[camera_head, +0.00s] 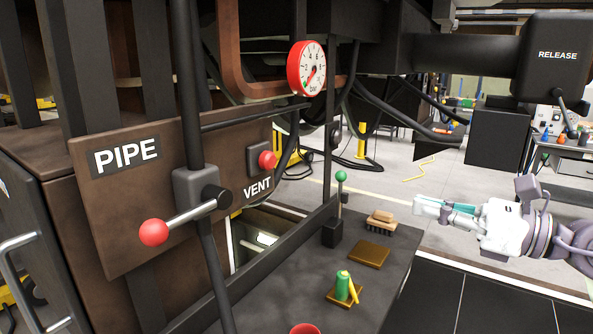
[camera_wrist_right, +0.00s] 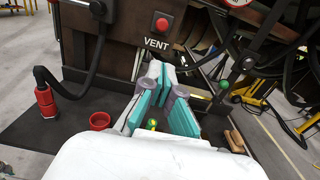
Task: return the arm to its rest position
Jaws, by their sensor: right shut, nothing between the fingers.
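My right gripper (camera_head: 420,206) comes in from the right edge of the head view, with a white body and teal finger pads pointing left. It is shut and empty. It is in the air to the right of the dark bench top and touches nothing there. In the right wrist view the teal fingers (camera_wrist_right: 162,98) point toward the brown panel under the red VENT button (camera_wrist_right: 162,24). My left gripper is not in the head view.
A brown PIPE panel (camera_head: 105,205) carries a red-knobbed lever (camera_head: 154,232). A red gauge (camera_head: 307,68) hangs above. The bench (camera_head: 290,270) holds a brush (camera_head: 380,221), a green bottle (camera_head: 342,285) and a red cup (camera_head: 305,328). A RELEASE box (camera_head: 555,75) hangs above my right arm.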

